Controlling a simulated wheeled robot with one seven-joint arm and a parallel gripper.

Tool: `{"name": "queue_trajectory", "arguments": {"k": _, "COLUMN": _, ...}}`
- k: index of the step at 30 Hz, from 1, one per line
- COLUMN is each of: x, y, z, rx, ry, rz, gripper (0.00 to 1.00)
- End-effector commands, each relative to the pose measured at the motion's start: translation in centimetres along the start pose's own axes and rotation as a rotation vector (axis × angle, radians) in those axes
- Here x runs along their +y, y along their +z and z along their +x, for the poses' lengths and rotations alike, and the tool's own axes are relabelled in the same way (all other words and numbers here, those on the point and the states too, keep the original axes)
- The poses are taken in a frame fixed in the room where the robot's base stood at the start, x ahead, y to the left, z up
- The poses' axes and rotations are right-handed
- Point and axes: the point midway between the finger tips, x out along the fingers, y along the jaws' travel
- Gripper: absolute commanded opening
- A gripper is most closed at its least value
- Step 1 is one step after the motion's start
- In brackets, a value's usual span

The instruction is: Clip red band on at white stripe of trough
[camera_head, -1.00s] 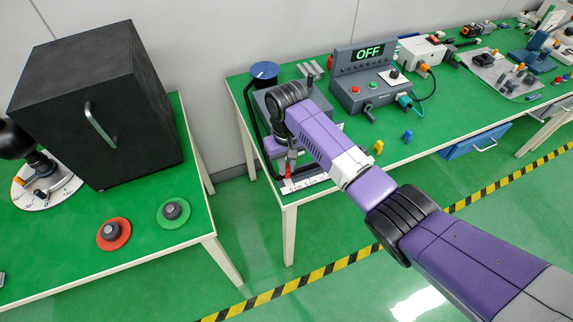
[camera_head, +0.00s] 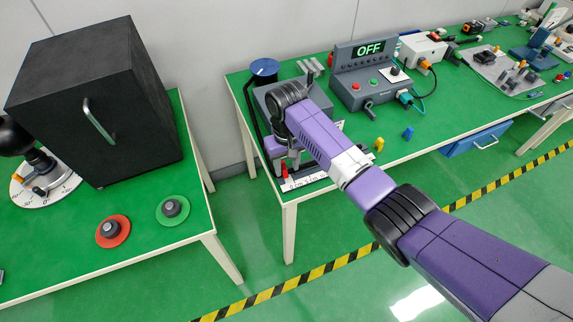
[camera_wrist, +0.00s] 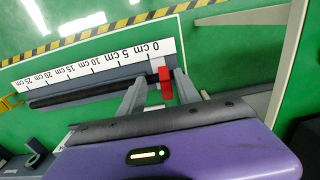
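The red band (camera_wrist: 165,84) sits across the black strip in the grey trough (camera_wrist: 90,88), close to the 0 cm mark of the ruler; it also shows in the head view (camera_head: 284,170). A small white patch (camera_wrist: 156,64), apparently the white stripe, shows just left of the band in the wrist view; the fit there is too small to judge. My gripper (camera_wrist: 157,80) is open, its grey fingers on either side of the band, with a clear gap to the left finger. It also shows low over the trough in the head view (camera_head: 290,163).
A blue-topped spool (camera_head: 264,68) with a black cable stands behind my wrist. A control box (camera_head: 370,85) reading OFF is to the right, with yellow (camera_head: 378,144) and blue (camera_head: 408,133) pegs in front. A black cabinet (camera_head: 95,100) stands on the left table.

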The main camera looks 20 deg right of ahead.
Motion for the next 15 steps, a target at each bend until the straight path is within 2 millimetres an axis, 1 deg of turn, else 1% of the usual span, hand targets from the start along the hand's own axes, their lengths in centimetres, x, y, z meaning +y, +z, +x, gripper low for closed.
{"name": "queue_trajectory", "arguments": {"k": 5, "x": 0.0, "y": -0.2, "z": -2.4, "rx": 0.006, "ry": -0.001, "rz": 0.000, "gripper": 0.39}}
{"name": "queue_trajectory", "arguments": {"k": 9, "x": 0.0, "y": -0.2, "z": -4.7, "rx": 0.007, "ry": -0.001, "rz": -0.001, "gripper": 0.39}}
{"name": "queue_trajectory", "arguments": {"k": 12, "x": -0.1, "y": -0.1, "z": -6.1, "rx": 0.006, "ry": -0.001, "rz": -0.001, "gripper": 0.39}}
{"name": "queue_trajectory", "arguments": {"k": 15, "x": -0.1, "y": -0.1, "z": -7.1, "rx": 0.006, "ry": -0.001, "rz": -0.001, "gripper": 0.39}}
